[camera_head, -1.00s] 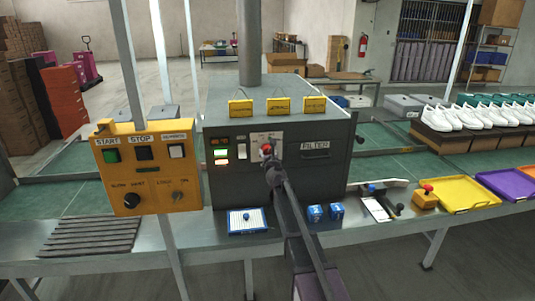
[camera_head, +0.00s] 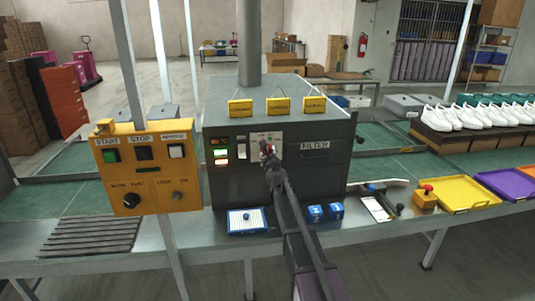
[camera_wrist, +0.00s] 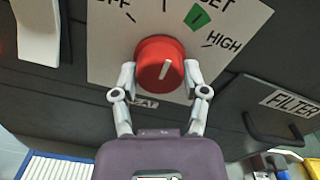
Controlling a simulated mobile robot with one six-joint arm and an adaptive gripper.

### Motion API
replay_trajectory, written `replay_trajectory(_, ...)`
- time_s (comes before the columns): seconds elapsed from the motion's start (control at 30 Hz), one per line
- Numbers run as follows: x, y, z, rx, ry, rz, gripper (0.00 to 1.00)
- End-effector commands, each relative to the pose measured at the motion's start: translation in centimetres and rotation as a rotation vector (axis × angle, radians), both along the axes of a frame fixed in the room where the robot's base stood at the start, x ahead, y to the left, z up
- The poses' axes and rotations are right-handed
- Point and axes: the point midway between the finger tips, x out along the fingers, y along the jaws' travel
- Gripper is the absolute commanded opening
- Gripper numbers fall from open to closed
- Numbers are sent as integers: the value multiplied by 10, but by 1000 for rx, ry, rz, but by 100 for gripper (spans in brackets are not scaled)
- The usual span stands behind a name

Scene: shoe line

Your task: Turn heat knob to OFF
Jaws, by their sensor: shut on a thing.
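The heat knob (camera_wrist: 160,64) is a round red knob on a white dial plate (camera_wrist: 109,52) in the wrist view. Its white pointer line slants up and slightly right, roughly between the top tick and the green SET mark. OFF is printed at upper left and HIGH at right. My gripper (camera_wrist: 160,80) is shut on the knob, with one finger on its left side and one on its right. In the head view the gripper (camera_head: 268,156) covers most of the knob and part of the plate on the dark grey heater box (camera_head: 320,180).
A white rocker switch (camera_wrist: 38,30) is left of the dial. The FILTER handle (camera_wrist: 272,132) sticks out at right. A yellow control box (camera_head: 150,198) stands left of the heater.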

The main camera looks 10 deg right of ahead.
Motion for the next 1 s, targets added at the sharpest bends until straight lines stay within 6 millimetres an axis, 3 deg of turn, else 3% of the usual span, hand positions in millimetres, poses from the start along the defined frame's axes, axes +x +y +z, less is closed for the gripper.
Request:
replay_trajectory(0.7,2,0,2,-681,0,0,10)
replay_trajectory(1.0,3,0,2,-898,1,-1,10)
